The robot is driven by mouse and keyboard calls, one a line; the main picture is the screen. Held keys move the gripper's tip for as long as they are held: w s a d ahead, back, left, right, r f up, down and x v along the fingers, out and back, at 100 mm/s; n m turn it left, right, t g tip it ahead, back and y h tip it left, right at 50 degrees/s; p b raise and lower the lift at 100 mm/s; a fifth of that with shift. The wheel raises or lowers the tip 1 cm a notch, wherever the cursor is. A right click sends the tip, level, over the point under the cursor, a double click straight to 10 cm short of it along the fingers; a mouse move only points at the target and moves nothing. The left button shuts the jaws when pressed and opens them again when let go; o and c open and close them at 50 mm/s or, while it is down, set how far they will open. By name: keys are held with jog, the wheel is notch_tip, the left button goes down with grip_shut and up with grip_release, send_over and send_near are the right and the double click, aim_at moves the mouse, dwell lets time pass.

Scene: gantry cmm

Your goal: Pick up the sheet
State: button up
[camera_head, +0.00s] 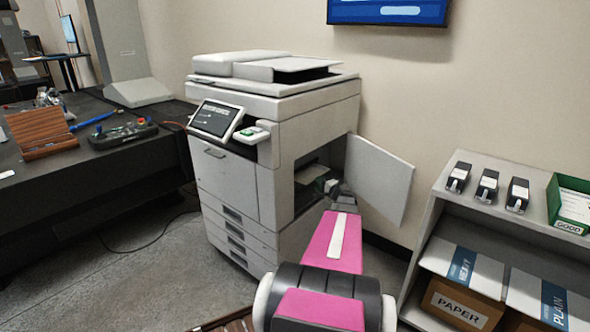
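A grey-white copier (240,200) stands against the wall with its right side door (380,180) swung open. Through the opening I see a dark inner compartment (310,175) with a small pale patch, possibly part of the sheet, but too small and covered to be sure. My pink and black arm reaches from the bottom of the view toward this opening. My gripper (331,186) is at the mouth of the compartment, small and dark. Its fingers are not clear, so I cannot tell whether it is open or holds anything.
The open door stands close to the right of my arm. A grey shelf (432,215) at right bears several small dark-and-white cartridges, a green tray (572,204) and paper boxes (462,304). A black bench (60,200) with tools is at left. Floor in front of the copier is clear.

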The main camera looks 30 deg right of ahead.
aim_at(309, 178)
jog(key=w, duration=0.2)
jog(key=w+a, duration=0.1)
jog(key=w, duration=0.3)
jog(key=shift+w+a, duration=0.3)
jog(key=shift+a, duration=0.05)
grip_shut()
